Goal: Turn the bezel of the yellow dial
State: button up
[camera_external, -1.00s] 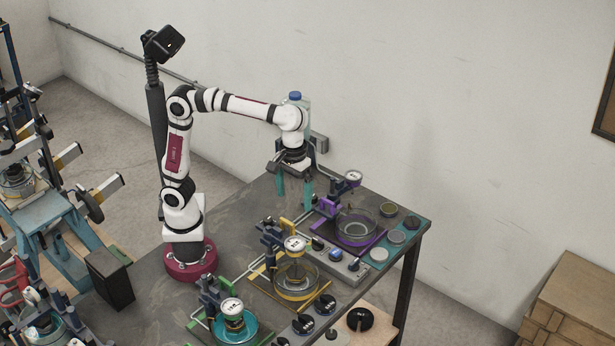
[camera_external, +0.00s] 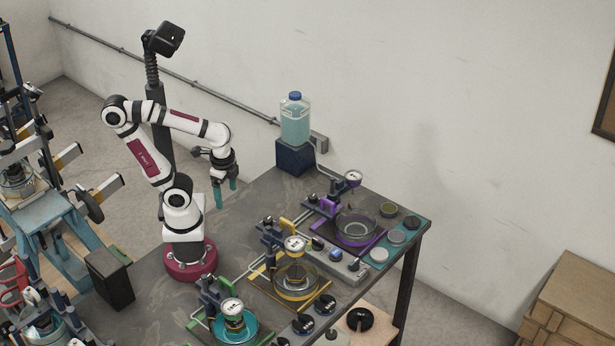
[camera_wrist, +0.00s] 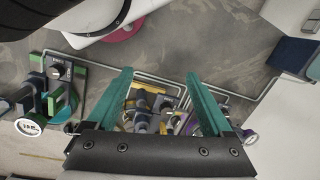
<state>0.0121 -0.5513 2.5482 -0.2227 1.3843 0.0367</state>
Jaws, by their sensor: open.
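The yellow dial (camera_external: 294,243) is a round white-faced gauge on the yellow station, above a glass dish (camera_external: 296,281) on a yellow-edged base. My gripper (camera_external: 226,196) hangs above the table, behind and to the left of the dial, well apart from it. Its two teal fingers point down, open and empty. In the wrist view my gripper (camera_wrist: 160,80) shows its fingers spread, with the yellow station's parts (camera_wrist: 150,88) between and beyond them. The dial's face is not clear there.
A green station with its dial (camera_external: 232,306) stands nearer the camera, and a purple station with its dial (camera_external: 353,177) stands farther back. A bottle (camera_external: 295,122) stands on a dark blue block at the back. Black knobs (camera_external: 325,304) line the front. The table around my base is clear.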

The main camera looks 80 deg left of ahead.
jog(key=w+d+r+m, duration=0.5)
jog(key=w+r+m, duration=0.15)
jog(key=w, duration=0.25)
notch_tip(320, 180, up, 4)
jog(key=m+h, duration=0.2)
jog(key=m, duration=1)
send_over(295, 243)
notch_tip(295, 243, down, 14)
jog(key=shift+f, duration=0.45)
jog(key=c, duration=1.1)
jog(key=shift+n, duration=0.25)
